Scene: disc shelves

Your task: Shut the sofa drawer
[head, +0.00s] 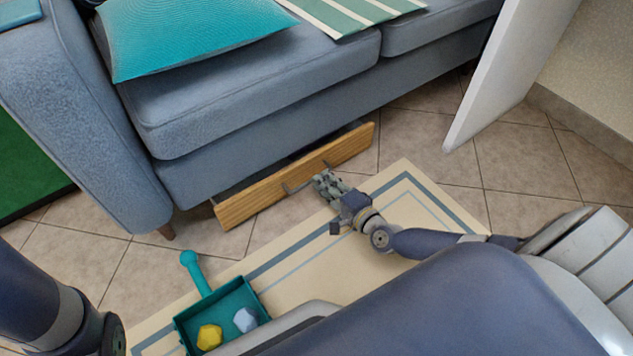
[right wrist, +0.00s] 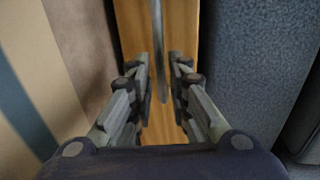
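The sofa drawer (head: 262,198) has a wooden front and stands out from under the blue-grey sofa (head: 240,90), with a dark gap behind its top edge. A thin dark bar handle (head: 308,177) is on the front. My right gripper (head: 322,178) is at the handle, in front of the drawer. In the right wrist view, the two fingers (right wrist: 162,70) are apart, with the handle bar (right wrist: 159,40) running between their tips and the wooden front (right wrist: 183,30) beyond. Contact with the bar is not clear. My left gripper is out of view.
A teal tray (head: 180,325) with a handle, holding a yellow and a pale blue piece, is on the striped cream rug (head: 415,200) at lower left. A white panel (head: 510,70) stands at right. Tiled floor (head: 410,135) is bare right of the drawer.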

